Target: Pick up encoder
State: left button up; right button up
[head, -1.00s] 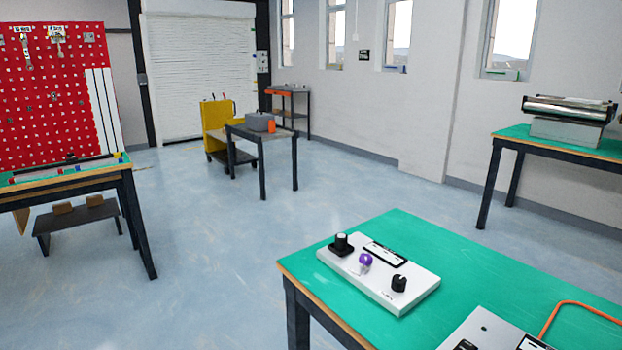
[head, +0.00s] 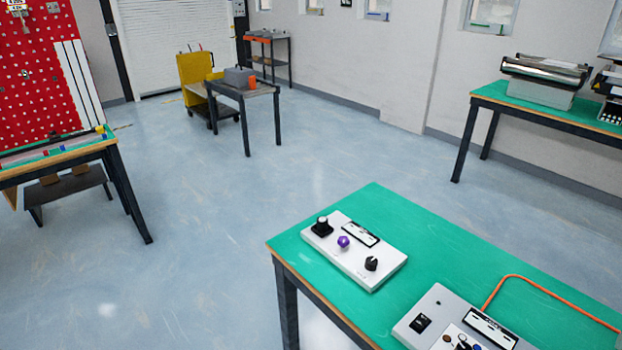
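A white control box (head: 341,275) sits on the near green-topped table (head: 432,244). It carries a black part with a square base (head: 322,227), a purple knob (head: 343,242), a black rotary knob (head: 371,263) and a dark-framed label or display (head: 360,233). A second grey box (head: 437,300) with a black switch (head: 420,323) and several small round parts is partly cut off at the bottom edge. I cannot tell which of these parts, if any, is the encoder. Neither of my grippers shows.
An orange cable (head: 541,289) curves over the near table from the grey box. A table with machines (head: 541,80) stands at right. A workbench with a red pegboard (head: 35,90) is at left. A cart (head: 238,92) stands further back. The blue floor (head: 215,240) between is clear.

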aim_at(321, 222)
jog(key=z, duration=0.3)
jog(key=i+j+z, duration=0.15)
jog(key=j+z, duration=0.15)
jog(key=z, duration=0.15)
jog(key=i+j+z, duration=0.15)
jog(key=j+z, duration=0.25)
jog(key=i+j+z, duration=0.25)
jog(key=j, duration=0.65)
jog(key=j+z, duration=0.2)
jog(key=j, duration=0.65)
